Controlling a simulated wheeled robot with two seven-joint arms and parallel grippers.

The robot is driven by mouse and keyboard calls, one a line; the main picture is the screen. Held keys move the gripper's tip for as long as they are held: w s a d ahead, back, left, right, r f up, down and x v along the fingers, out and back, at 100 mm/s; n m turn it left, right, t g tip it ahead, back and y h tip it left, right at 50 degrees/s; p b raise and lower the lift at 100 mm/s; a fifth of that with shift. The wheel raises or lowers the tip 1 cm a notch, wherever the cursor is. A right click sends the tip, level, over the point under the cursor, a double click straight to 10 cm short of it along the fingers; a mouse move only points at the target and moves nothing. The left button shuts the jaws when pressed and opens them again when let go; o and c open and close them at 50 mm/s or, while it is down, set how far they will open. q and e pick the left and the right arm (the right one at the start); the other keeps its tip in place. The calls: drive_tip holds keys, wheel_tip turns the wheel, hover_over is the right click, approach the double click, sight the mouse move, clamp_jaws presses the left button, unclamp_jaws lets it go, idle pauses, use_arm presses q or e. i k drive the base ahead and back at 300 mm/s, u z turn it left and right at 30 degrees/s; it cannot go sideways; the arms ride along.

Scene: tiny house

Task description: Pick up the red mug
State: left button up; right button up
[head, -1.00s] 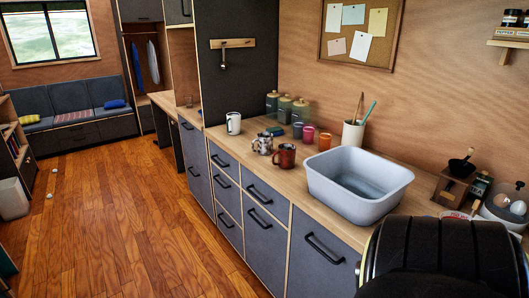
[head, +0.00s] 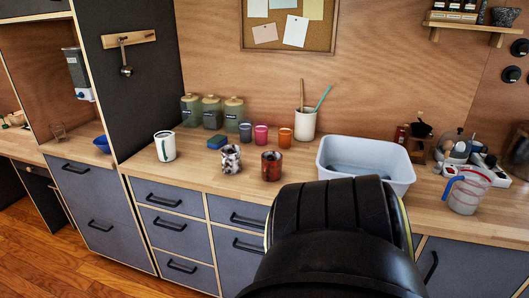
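The red mug (head: 271,166) stands upright on the wooden countertop (head: 200,180), left of the grey basin. It looks mottled dark red. A black-and-white mottled mug (head: 231,159) stands just left of it, and a white mug (head: 165,146) stands farther left. A black rounded part of my own body fills the bottom centre, in front of the counter and close below the red mug in the picture. No gripper fingers show in the head view, so neither gripper can be placed.
The grey basin (head: 335,158) stands right of the mugs. A clear measuring jug (head: 467,190) stands at right. The counter's front left is clear.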

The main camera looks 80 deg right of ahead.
sight(270, 169)
drive_tip(key=z, duration=0.9)
drive_tip(key=i, duration=1.2)
drive_tip(key=z, duration=1.2)
